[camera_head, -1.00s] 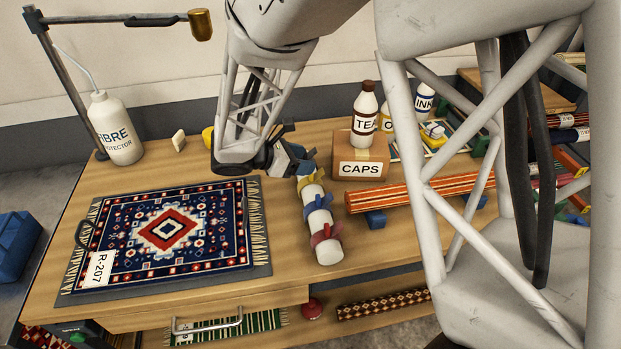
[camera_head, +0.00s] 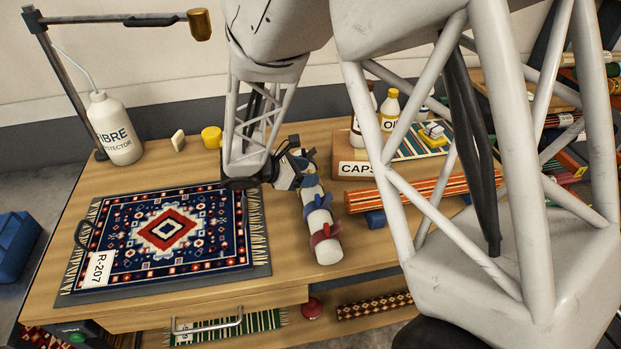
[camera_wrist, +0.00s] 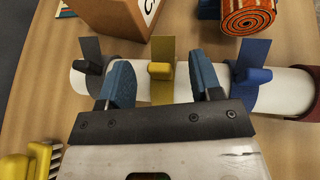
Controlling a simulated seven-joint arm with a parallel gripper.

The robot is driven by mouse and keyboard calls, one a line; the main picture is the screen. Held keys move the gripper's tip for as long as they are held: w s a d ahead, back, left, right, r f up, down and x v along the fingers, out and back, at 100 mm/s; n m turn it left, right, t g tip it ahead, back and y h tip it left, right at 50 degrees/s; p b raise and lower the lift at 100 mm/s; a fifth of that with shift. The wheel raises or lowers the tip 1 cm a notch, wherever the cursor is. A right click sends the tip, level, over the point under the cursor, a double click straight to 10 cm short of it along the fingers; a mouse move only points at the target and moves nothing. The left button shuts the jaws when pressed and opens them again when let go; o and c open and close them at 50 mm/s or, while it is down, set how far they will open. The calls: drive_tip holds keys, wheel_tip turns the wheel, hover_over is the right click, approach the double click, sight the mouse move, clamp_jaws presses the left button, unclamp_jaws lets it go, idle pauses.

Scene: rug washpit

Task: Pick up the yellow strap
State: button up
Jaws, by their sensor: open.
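The yellow strap (camera_wrist: 162,72) is wrapped around a white roll (camera_wrist: 88,84) in the wrist view, with its flat tail and raised tab showing. My gripper (camera_wrist: 160,66) is open, one blue finger on each side of the yellow strap, with gaps on both sides. It is not clear whether the fingers reach down to the roll's surface. A dark grey strap (camera_wrist: 92,62) lies left of the yellow one and a blue strap (camera_wrist: 250,75) right of it. In the head view my gripper (camera_head: 298,168) is at the far end of the roll (camera_head: 322,222) and largely hides the yellow strap.
A red strap (camera_head: 324,234) is near the roll's close end. The CAPS box (camera_head: 357,169) stands close behind, with bottles around it. A striped orange roll (camera_head: 420,192) lies to the right. The patterned rug (camera_head: 170,232) lies left. A yellow object (camera_wrist: 22,168) is near my gripper's left.

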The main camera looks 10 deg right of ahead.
drive_tip(key=shift+x, duration=0.8)
drive_tip(key=shift+c, duration=0.2)
drive_tip(key=c, duration=0.9)
drive_tip(key=shift+r, duration=0.1)
drive_tip(key=shift+r, duration=4.9)
